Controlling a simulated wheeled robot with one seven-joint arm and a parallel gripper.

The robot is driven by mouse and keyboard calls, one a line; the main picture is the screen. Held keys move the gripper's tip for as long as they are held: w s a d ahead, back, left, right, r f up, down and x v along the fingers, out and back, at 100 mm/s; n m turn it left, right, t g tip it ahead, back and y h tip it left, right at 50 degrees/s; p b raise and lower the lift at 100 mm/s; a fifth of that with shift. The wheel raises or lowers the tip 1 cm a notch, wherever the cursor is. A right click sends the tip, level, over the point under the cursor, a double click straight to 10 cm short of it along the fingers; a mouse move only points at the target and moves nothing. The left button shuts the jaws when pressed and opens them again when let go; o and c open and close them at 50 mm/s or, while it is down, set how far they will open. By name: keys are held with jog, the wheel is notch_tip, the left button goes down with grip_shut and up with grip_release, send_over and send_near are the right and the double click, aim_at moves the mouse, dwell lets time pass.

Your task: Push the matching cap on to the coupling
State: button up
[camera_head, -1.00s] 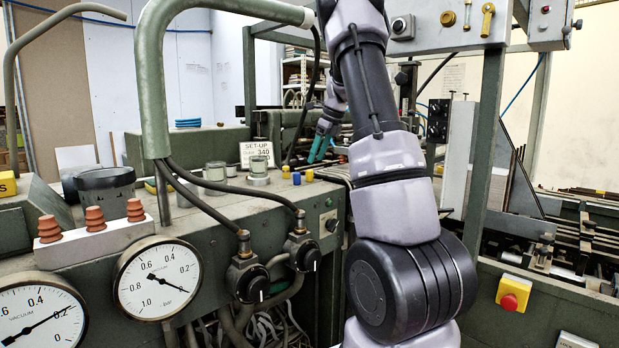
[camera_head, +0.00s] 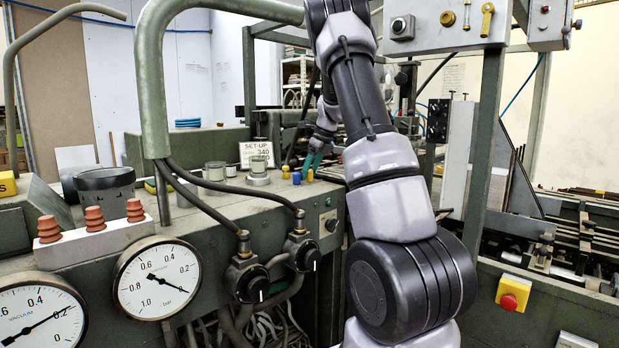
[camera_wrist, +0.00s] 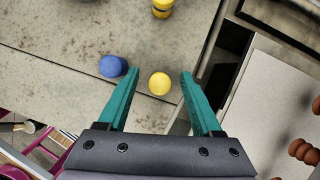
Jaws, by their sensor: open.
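My gripper (camera_wrist: 160,73) is open, with its two teal fingers spread apart in the wrist view; it also shows in the head view (camera_head: 314,161). A round yellow cap (camera_wrist: 160,83) lies between the fingers in that view, with clear space on both sides; whether the fingertips are down at its height I cannot tell. A blue cap (camera_wrist: 112,66) stands just left of the left finger. A yellow piece with a dark band (camera_wrist: 162,9), which looks like the coupling, stands farther up on the bench top. In the head view the blue cap (camera_head: 296,178) and yellow cap (camera_head: 309,176) stand near the bench edge.
The grey bench top (camera_wrist: 60,40) is bare around the caps. Its edge and a dark gap lie right of the gripper. Hoses and gauges are at the front left.

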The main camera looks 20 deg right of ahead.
jog(key=shift+c, duration=0.3)
grip_shut()
notch_tip(320, 180, up, 10)
jog(key=shift+f, duration=0.1)
dwell(0.3)
